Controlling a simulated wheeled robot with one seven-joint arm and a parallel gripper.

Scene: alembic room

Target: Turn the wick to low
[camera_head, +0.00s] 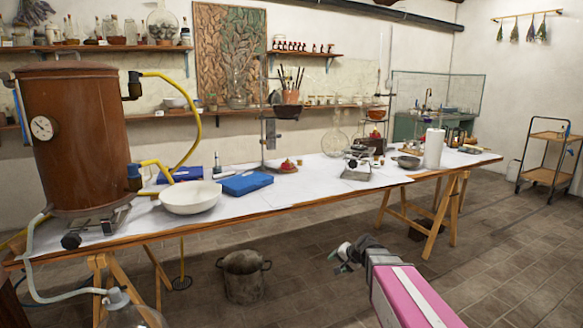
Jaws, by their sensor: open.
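No wick or wick knob can be made out at this size. Two small red objects with yellow tops, possibly burners, stand on the long table (335,182). The nearer red one (287,165) is below a dark bowl (287,112) on a metal stand (269,135). The farther red one (375,133) is below an orange bowl (378,114). My gripper (344,257) is open and appears empty. It is over the floor in front of the table, lower in the picture than the tabletop and apart from both objects.
A copper boiler (75,140) with yellow hoses fills the table's left end. A white bowl (190,198), blue case (246,183), scale (357,169) and paper roll (434,148) stand on it. A metal pot (243,276) sits on the floor.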

